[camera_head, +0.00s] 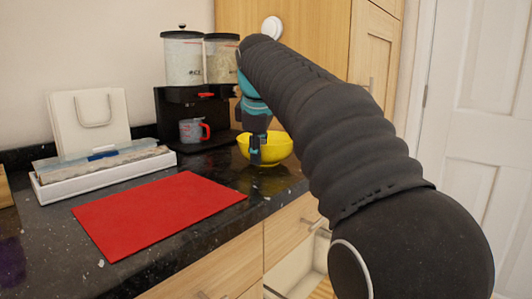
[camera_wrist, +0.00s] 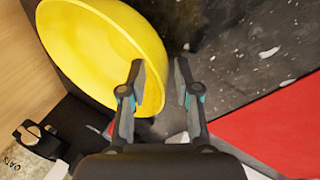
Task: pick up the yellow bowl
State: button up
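The yellow bowl (camera_head: 277,149) stands upright near the right end of the dark speckled counter. In the wrist view my gripper (camera_wrist: 160,72) is open. Its left finger overlaps the bowl's inside and its right finger is over the counter, with the rim between them. I cannot tell whether either finger touches the bowl.
A red mat (camera_head: 158,212) lies left of the bowl. Behind stands a black dispenser (camera_head: 187,108) with two clear canisters and a measuring cup (camera_head: 193,131). A white tray (camera_head: 102,172) is at the left. A drawer below the counter (camera_head: 300,270) is open.

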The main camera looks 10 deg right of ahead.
jog(key=shift+x, duration=0.9)
grip_shut()
